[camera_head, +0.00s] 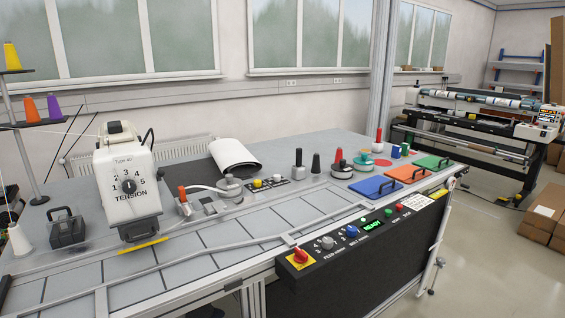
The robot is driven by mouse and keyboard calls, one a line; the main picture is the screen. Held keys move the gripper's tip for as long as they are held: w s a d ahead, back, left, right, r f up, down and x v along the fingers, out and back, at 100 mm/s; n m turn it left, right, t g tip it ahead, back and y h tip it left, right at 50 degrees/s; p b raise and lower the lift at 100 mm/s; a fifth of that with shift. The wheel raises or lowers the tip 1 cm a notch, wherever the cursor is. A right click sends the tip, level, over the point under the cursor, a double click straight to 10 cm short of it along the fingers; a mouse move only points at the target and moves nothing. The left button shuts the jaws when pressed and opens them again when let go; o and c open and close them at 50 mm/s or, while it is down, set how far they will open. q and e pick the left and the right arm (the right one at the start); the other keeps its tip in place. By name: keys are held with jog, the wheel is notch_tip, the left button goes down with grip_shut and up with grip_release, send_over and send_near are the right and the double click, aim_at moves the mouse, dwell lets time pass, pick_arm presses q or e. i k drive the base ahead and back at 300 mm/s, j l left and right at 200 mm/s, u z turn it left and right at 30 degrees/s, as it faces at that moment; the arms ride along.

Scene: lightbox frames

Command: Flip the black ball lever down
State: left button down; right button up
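I cannot tell for certain which part is the black ball lever. A thin rod with a small dark end (432,291) hangs at the right end of the table, beside the black control panel (350,262). A black curved lever (150,138) sticks up at the right side of the white tension machine (127,180). A black-knobbed upright handle (298,158) stands at the back of the table. Neither of my grippers is in view.
The panel has a red switch (299,256) and several knobs. Boxes (543,215) stand right; floor between is clear.

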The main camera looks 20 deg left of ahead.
aim_at(161, 172)
jog(key=i+l, duration=0.1)
jog(key=l, duration=0.15)
jog(key=i+l, duration=0.1)
jog(key=l, duration=0.15)
jog(key=l+u, duration=0.1)
jog(key=u, duration=0.25)
jog(key=l+u, duration=0.15)
jog(key=u, duration=0.2)
jog(key=l+u, duration=0.15)
jog(key=u, duration=0.25)
jog(key=i, duration=0.05)
